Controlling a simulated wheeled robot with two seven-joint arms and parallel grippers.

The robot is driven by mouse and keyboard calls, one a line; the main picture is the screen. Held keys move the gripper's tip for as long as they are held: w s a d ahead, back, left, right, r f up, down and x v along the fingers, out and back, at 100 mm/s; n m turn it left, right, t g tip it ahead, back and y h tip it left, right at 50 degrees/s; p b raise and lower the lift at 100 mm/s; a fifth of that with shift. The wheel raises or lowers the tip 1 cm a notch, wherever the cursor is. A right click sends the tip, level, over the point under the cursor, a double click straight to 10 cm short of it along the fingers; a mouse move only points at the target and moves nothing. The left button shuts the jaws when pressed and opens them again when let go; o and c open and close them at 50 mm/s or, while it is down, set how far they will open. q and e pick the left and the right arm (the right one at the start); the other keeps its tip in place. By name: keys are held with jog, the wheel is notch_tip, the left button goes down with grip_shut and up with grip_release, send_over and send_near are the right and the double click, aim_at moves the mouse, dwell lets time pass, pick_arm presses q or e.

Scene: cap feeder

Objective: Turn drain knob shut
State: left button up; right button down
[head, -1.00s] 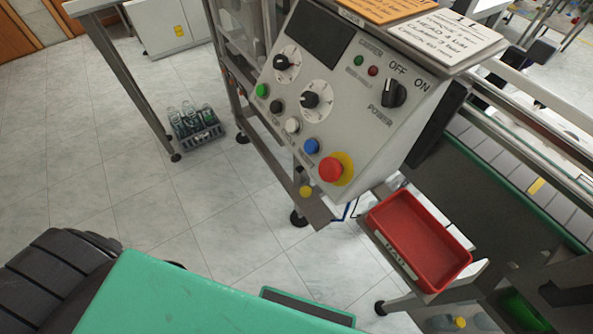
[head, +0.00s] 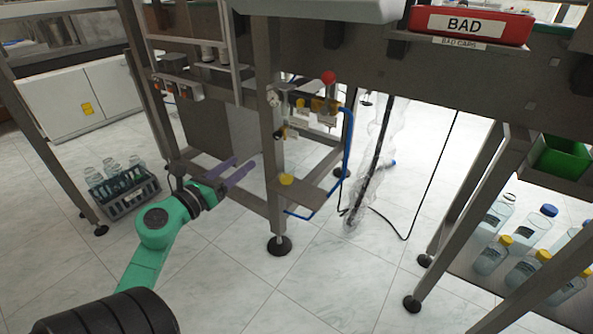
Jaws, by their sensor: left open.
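My left gripper (head: 246,164) comes in from the left on its green arm, with purple fingers apart and nothing between them. Its tips point right, toward the machine's front leg. A round yellow knob (head: 286,179) is on a grey bracket plate, to the right of the fingertips and slightly lower; a gap shows between them. It may be the drain knob; no label on it is readable. Above it is an air unit (head: 318,104) with a red top knob (head: 328,77). My right gripper is out of view.
The machine leg (head: 270,165) stands between the fingers and the air unit. A blue hose (head: 348,150) loops down beside the plate. A bottle crate (head: 125,190) is on the floor at left. A red BAD bin (head: 470,25) is above right; bottles stand on a low shelf (head: 470,268).

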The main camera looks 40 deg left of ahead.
aim_at(276, 137)
pick_arm(q)
jog(key=w, duration=0.9)
jog(key=w+a, duration=0.1)
jog(key=w, duration=0.4)
jog(key=shift+w+a, duration=0.1)
jog(key=shift+w, duration=0.25)
grip_shut()
